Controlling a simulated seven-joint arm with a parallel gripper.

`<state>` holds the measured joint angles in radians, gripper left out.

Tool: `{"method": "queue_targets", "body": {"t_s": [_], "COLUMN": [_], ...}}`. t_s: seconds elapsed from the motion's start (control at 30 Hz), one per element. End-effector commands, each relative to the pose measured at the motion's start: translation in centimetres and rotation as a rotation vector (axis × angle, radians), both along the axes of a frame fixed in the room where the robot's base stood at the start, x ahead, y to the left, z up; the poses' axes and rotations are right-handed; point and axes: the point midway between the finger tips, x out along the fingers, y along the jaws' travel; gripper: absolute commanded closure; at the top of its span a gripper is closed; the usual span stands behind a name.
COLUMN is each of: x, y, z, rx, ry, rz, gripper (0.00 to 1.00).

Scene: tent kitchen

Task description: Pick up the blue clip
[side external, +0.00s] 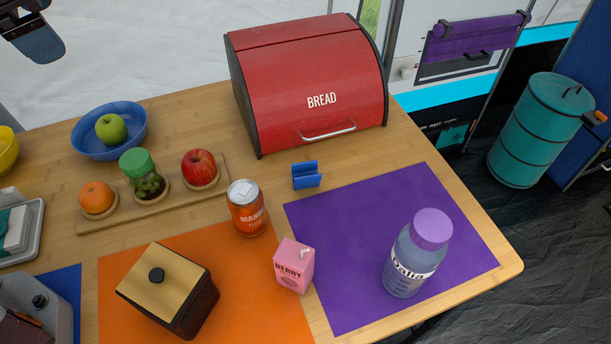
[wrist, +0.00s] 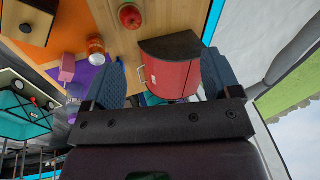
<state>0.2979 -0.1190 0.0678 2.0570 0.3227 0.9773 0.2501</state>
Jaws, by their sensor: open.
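The blue clip (side external: 306,175) stands on the wooden counter in the side view, just in front of the red bread bin (side external: 310,85) and behind the back-left corner of the purple mat (side external: 340,235). My gripper (side external: 38,42) shows only partly at the top left of the side view, high above the counter and far from the clip. In the wrist view my gripper (wrist: 163,58) has its two blue fingers wide apart with nothing held between them. I cannot clearly make out the clip in the wrist view; the left finger may hide it.
An orange can (side external: 246,208), a pink berry carton (side external: 294,265) and a bottle (side external: 418,255) stand near the clip. A wooden tray (side external: 120,217) holds fruit and a jar at left. A lidded box (side external: 168,290) sits on the orange mat. Bare counter lies right of the clip.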

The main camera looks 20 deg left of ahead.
Motion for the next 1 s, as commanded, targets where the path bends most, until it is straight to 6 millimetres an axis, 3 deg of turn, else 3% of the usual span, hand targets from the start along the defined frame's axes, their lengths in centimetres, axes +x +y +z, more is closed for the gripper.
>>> {"method": "queue_targets", "body": {"t_s": [0.03, 0.2, 0.37, 0.5, 0.63, 0.8, 1.0], "x": [1.8, 7.3, 11.4, 13.8, 14.9, 14.6, 13.5], "y": [-1.2, -5.0, -9.6, -14.3, -18.9, -24.4, -27.9], "z": [-1.0, -4.2, -8.6, -13.2, -18.0, -24.1, -28.5], "rx": [0.061, 0.281, 0.504, 0.715, 0.922, 1.186, 1.381], "ry": [0.037, 0.126, 0.201, 0.257, 0.297, 0.329, 0.338], "rz": [-0.075, -0.324, -0.563, -0.772, -0.967, -1.191, -1.337], "gripper": [0.17, 0.17, 0.17, 0.17, 0.17, 0.17, 0.17]}}
